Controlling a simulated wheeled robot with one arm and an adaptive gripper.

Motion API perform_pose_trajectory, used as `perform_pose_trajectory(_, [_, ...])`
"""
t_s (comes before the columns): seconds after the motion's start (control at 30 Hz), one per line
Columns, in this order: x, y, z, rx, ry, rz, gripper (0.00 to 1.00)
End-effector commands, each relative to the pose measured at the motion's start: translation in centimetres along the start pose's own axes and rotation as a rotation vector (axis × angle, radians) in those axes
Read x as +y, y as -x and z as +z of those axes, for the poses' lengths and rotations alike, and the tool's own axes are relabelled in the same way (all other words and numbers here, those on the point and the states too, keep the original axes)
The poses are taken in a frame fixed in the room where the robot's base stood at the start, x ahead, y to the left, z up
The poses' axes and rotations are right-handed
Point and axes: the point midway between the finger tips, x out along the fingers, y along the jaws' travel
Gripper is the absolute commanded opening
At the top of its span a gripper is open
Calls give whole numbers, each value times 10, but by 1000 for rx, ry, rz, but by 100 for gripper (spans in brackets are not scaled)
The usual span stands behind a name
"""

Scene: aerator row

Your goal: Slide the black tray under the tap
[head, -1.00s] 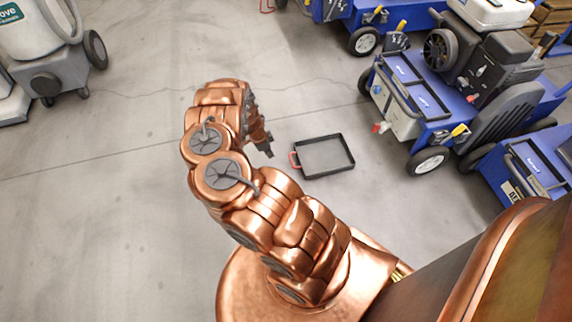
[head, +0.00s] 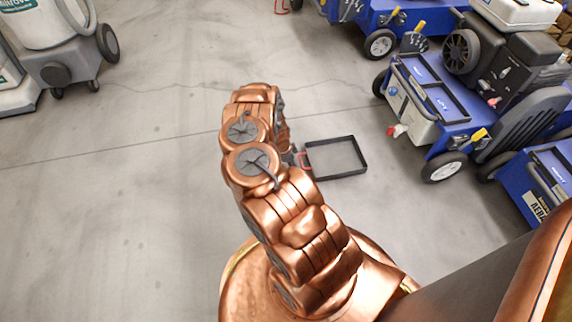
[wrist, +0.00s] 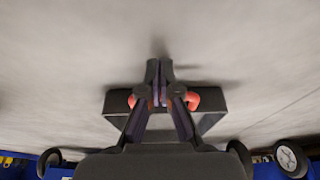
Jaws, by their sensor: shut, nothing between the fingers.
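The black tray (head: 363,153) is a shallow rectangular pan lying on the grey floor, right of my arm in the head view. Its red handle (head: 302,155) is on its left side, partly hidden by my gripper (head: 297,160). In the wrist view, my gripper (wrist: 159,68) has its fingertips together. The red handle (wrist: 193,99) shows on both sides of the fingers, with the tray (wrist: 119,101) behind them; I cannot tell whether they touch. The red tap (head: 391,131) is on the white tank of a blue machine, to the right of the tray and apart from it.
Blue wheeled machines (head: 430,85) stand along the right, with a wheel (head: 443,168) near the floor right of the tray. A grey cleaning machine (head: 66,63) stands at the upper left. Floor between the tray and the machines is clear.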

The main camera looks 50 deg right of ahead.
Motion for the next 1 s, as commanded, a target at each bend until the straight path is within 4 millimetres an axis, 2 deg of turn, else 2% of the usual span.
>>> perform_pose_trajectory(0.2, [0,-5,-14,-1,-1,0,0])
perform_pose_trajectory(0.67, [0,-4,-18,0,1,0,0])
perform_pose_trajectory(0.77, [0,-7,-28,1,-1,0,0])
perform_pose_trajectory(1.0, [0,-22,-79,1,-5,0,0])
